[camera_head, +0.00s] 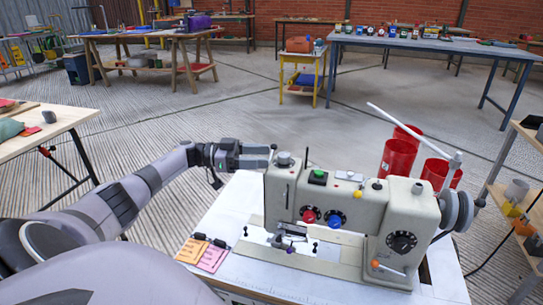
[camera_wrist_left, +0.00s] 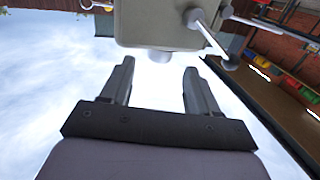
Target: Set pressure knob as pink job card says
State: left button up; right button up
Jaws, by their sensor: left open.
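A cream sewing machine (camera_head: 333,205) stands on a white-topped table. A grey round knob (camera_head: 284,158) sits on top of its left end; a pale round knob also shows in the left wrist view (camera_wrist_left: 159,55). The pink job card (camera_head: 213,258) lies flat on the table left of the machine, beside an orange card (camera_head: 191,251); their writing is too small to read. My left gripper (camera_head: 271,150) is open just left of the top knob. In the left wrist view its two fingers (camera_wrist_left: 159,66) are apart, with the knob just beyond and between their tips. My right gripper is out of view.
A red knob (camera_head: 309,216), a blue knob (camera_head: 334,219) and a black dial (camera_head: 402,242) are on the machine's front. A handwheel (camera_head: 457,210) is on its right. Red cylinders (camera_head: 398,156) stand behind. A shelf (camera_head: 527,190) is at right.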

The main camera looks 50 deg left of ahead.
pick_arm(q)
jog(key=v, duration=0.2)
jog(key=shift+s+a, duration=0.25)
jog(key=shift+a, duration=0.05)
dwell(0.4)
